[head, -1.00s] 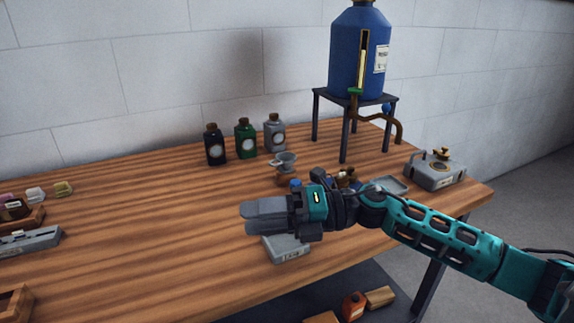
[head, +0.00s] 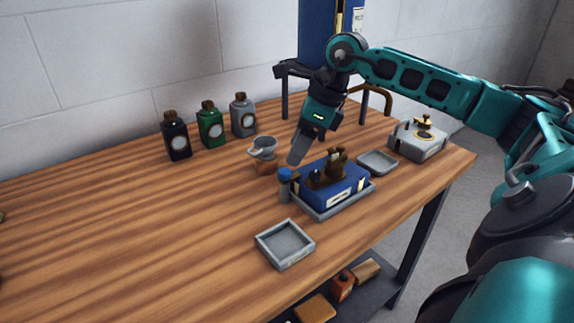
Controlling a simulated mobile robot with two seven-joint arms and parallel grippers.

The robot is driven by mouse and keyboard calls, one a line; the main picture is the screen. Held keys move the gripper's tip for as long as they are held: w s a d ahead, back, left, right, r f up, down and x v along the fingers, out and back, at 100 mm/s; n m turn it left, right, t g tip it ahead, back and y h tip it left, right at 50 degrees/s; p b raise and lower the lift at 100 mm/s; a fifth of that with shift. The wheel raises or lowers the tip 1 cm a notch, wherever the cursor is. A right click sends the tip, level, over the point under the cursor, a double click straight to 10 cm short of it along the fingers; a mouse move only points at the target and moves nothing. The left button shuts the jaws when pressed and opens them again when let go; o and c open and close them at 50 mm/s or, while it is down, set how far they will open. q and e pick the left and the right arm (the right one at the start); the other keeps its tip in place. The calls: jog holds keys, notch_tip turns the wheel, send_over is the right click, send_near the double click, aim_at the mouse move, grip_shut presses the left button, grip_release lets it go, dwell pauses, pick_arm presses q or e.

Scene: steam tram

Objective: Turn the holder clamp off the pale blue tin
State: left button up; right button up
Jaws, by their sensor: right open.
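A blue tin (head: 338,189), more mid blue than pale, sits in a shallow grey holder (head: 347,206) right of the table's middle. Dark brown fittings (head: 328,168) stand on its top. A small grey post with a blue knob (head: 285,174), which looks like the holder clamp, stands at the tin's left end. My right gripper (head: 298,153) points down just above and behind the knob, apart from it. Its jaws are open and empty, though one finger largely hides the other. My left gripper is out of view.
An empty grey tray (head: 285,243) lies in front, a second small tray (head: 378,161) and a grey box (head: 418,139) to the right. A grey funnel cup (head: 263,148) stands behind the knob. Several bottles (head: 210,125) stand at the back. The left tabletop is clear.

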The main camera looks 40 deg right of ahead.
aim_at(285, 170)
jog(key=x, duration=0.5)
jog(key=shift+w+a+f, duration=0.1)
jog(key=shift+w+f, duration=0.15)
jog(key=shift+f, duration=0.1)
jog(key=shift+c, duration=0.4)
grip_shut()
